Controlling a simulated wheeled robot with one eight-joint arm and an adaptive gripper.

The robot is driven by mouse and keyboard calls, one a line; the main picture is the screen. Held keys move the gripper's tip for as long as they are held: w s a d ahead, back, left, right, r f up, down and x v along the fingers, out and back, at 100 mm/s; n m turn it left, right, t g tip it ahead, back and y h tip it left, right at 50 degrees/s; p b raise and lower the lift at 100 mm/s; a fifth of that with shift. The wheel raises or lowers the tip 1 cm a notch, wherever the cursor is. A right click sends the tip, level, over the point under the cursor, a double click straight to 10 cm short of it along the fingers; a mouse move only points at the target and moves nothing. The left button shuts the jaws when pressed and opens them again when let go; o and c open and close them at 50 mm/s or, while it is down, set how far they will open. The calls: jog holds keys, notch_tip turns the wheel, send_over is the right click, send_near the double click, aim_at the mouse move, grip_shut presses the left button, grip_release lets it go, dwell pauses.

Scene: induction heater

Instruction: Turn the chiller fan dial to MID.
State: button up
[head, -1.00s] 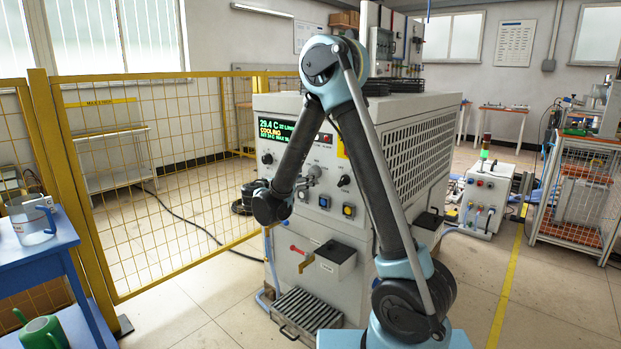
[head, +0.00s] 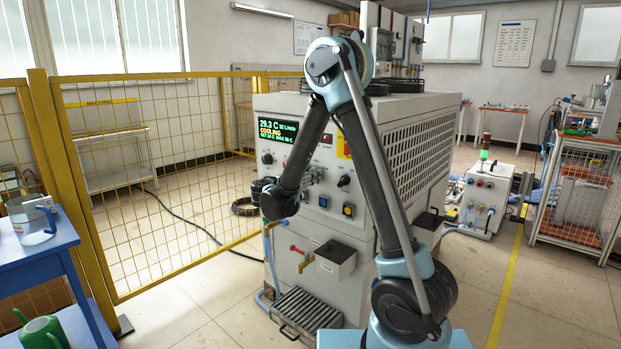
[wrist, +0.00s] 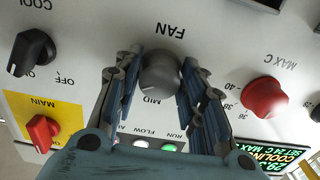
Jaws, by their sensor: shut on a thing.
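The chiller (head: 318,235) stands ahead, its control panel facing me. In the wrist view, which shows the panel upside down, the grey round fan dial (wrist: 160,72) sits under the word FAN, with MID printed just below it in the picture. My gripper (wrist: 157,80) has one finger on each side of the dial and is shut on it. The fingers cover the other markings around the dial, and I cannot make out its pointer.
The wrist view shows a black COOL knob (wrist: 32,52), a red MAIN switch (wrist: 42,132) and a red MAX C knob (wrist: 264,97) near the fingers. The display (head: 277,130) reads COOLING. A tray box (head: 335,258) juts out below the panel. Yellow fencing (head: 160,190) stands left.

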jog(key=shift+w+n, duration=0.15)
jog(key=shift+n, duration=0.15)
jog(key=n, duration=1.1)
jog(key=shift+r, duration=0.15)
dwell(0.4)
jog(key=o, duration=1)
